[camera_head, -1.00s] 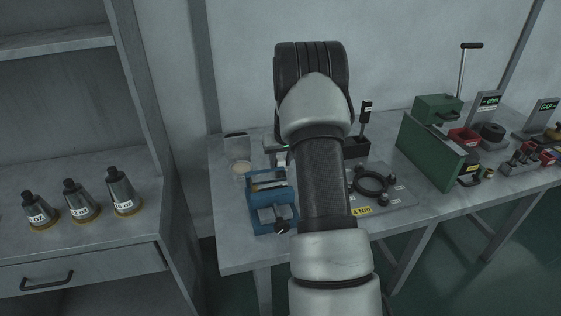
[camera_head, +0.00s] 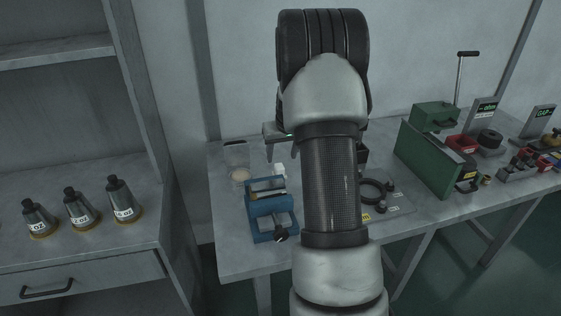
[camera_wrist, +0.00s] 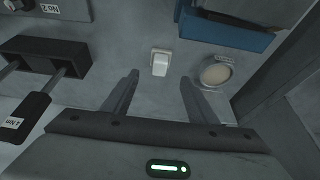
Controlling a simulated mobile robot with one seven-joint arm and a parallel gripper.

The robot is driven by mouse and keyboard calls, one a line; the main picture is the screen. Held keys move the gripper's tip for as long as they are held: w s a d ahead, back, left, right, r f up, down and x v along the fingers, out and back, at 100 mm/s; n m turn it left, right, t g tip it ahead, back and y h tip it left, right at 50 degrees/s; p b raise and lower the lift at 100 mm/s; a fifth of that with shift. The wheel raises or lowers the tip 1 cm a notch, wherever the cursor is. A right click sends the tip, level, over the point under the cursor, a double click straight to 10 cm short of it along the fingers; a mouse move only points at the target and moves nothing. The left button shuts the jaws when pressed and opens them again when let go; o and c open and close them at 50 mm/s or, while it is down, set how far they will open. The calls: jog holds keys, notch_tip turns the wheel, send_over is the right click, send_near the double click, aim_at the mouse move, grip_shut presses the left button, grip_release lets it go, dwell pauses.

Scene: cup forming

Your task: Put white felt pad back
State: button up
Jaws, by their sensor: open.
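A small white block (camera_wrist: 160,65), which looks like the felt pad, sits on the grey table in the wrist view. It also shows in the head view (camera_head: 280,169), just behind the blue fixture (camera_head: 270,222). My gripper (camera_wrist: 159,80) is open and empty above the table. In the wrist view the block lies just beyond the fingertips, in line with the gap between them. A round cream disc (camera_wrist: 215,74) lies to the right of the block; it also shows in the head view (camera_head: 240,175). My arm hides part of the table in the head view.
A plate with a black ring (camera_head: 375,191) lies right of my arm. A dark holder with handled tools (camera_wrist: 45,62) stands left in the wrist view. A green box (camera_head: 428,160) stands farther right. Weights (camera_head: 122,200) stand on the left bench.

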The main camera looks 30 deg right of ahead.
jog(key=v, duration=0.2)
jog(key=shift+s+r, duration=0.2)
jog(key=shift+r, duration=0.15)
dwell(0.9)
